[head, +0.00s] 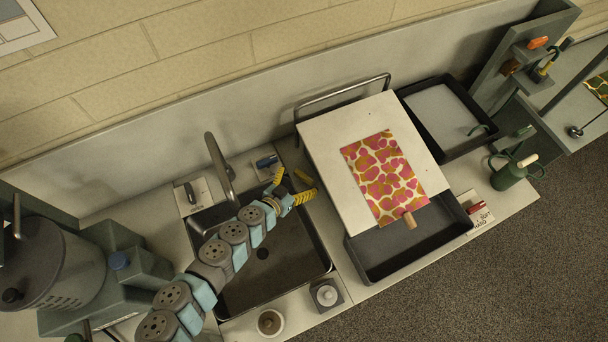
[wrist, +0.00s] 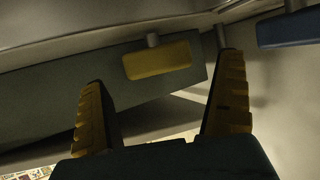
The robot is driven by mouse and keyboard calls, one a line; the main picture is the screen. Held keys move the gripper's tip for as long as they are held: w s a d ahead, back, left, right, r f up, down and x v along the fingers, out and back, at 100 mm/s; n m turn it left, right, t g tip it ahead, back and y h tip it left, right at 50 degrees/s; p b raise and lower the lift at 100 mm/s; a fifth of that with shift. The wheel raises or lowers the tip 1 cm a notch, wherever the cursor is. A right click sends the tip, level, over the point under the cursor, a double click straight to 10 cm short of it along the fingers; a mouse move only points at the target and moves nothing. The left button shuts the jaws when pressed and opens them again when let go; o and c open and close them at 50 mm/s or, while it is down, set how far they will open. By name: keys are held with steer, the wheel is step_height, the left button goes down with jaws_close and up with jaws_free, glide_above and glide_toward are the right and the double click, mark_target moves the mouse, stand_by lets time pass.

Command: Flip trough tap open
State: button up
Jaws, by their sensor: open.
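The dark trough (head: 318,268) is a sink basin with a round drain. A grey gooseneck spout (head: 217,160) stands at its back edge. A small blue-handled fitting (head: 266,162) sits on the ledge behind the trough, close to my gripper (head: 291,180). In the wrist view, a yellow paddle on a short post (wrist: 157,60) shows ahead, between my open, empty yellow fingers (wrist: 162,85) and apart from them. A blue handle (wrist: 285,29) shows at the upper right. I cannot tell which handle is the trough tap.
A white board (head: 325,148) with a pink and gold patterned sheet (head: 380,175) lies right of my gripper, partly over a dark tray (head: 405,255). Another dark tray (head: 401,98) stands behind. A dark-levered plate (head: 191,195) is left of the spout. Small pots (head: 270,321) stand in front.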

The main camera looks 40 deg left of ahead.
mark_target(302, 178)
steer(key=x, duration=0.2)
steer(key=shift+w, duration=0.35)
steer(key=shift+w+f, duration=0.25)
steer(key=shift+w, duration=0.05)
steer(key=c, duration=1.1)
